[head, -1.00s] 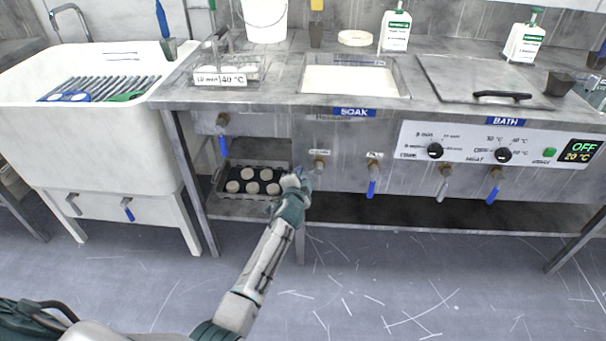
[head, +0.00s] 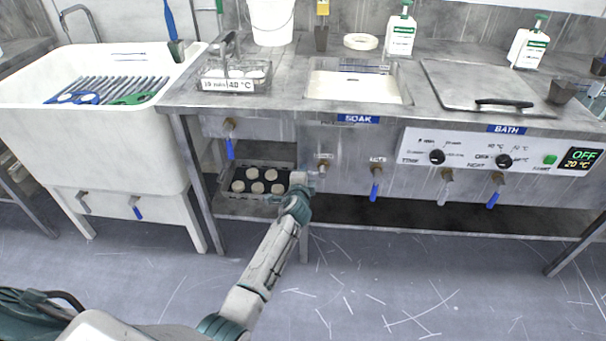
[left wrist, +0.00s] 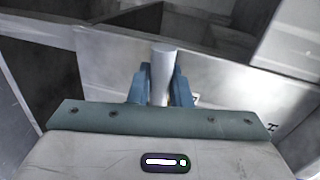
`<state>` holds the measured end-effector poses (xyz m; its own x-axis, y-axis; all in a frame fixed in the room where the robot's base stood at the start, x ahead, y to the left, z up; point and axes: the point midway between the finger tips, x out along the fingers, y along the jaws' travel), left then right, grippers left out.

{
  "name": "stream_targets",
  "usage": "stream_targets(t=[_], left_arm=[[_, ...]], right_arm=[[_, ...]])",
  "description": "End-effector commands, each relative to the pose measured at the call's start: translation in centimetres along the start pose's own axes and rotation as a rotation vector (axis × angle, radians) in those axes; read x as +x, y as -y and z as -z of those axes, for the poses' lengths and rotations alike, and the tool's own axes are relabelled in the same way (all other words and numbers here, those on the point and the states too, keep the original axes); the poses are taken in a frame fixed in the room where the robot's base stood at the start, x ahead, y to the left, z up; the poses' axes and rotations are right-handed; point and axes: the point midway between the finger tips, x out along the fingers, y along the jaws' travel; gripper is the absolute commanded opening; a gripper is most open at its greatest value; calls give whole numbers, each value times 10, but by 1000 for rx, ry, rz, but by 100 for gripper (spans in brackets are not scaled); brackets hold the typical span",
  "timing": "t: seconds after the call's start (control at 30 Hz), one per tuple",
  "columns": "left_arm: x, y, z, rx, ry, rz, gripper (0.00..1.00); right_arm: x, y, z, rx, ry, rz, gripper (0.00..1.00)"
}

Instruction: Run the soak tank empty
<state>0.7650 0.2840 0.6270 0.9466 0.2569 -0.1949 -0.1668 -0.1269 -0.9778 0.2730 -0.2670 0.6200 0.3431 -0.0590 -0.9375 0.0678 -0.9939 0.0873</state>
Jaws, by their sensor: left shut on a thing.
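The soak tank (head: 352,86) is a sunken rectangular basin in the steel counter, above the blue SOAK label (head: 358,119). Its inside looks pale; I cannot tell the liquid level. Below it, a brass valve (head: 323,165) sits on the front panel under a small label too blurred to read. My left gripper (head: 305,182) is at this valve, just below and left of its body. In the left wrist view its jaws (left wrist: 161,88) are shut on a pale grey round handle (left wrist: 162,62), apparently the valve's lever. The lever's angle is mostly hidden in the head view. My right gripper is not in view.
A blue-levered valve (head: 376,178) is close to the right, with more valves under the control panel (head: 480,150). A black tray of pale discs (head: 238,199) sits on the lower shelf left of my gripper. The bath lid (head: 460,80) is shut. The floor in front is clear.

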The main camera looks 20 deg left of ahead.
Motion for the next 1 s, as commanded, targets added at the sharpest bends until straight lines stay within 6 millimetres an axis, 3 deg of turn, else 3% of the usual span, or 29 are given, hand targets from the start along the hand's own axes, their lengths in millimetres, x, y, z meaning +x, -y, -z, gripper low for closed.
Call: stream_targets(t=[0.17, 0.2, 0.3, 0.67, 0.83, 0.9, 1.0], left_arm=[[0, -2, 0, 0, 0, -3, 0], [0, -2, 0, 0, 0, -3, 21], [0, -2, 0, 0, 0, -3, 37], [-6, 0, 0, -1, -1, -1, 37], [-33, 1, 0, -2, -1, -2, 37], [-48, 0, 0, -2, -1, -2, 37], [-68, -1, 0, -3, 0, -3, 37]], right_arm=[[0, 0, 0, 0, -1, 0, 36], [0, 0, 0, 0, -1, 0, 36], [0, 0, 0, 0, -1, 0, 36], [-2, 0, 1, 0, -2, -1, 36], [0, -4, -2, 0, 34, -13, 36], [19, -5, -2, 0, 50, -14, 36], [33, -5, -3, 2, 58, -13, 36]])
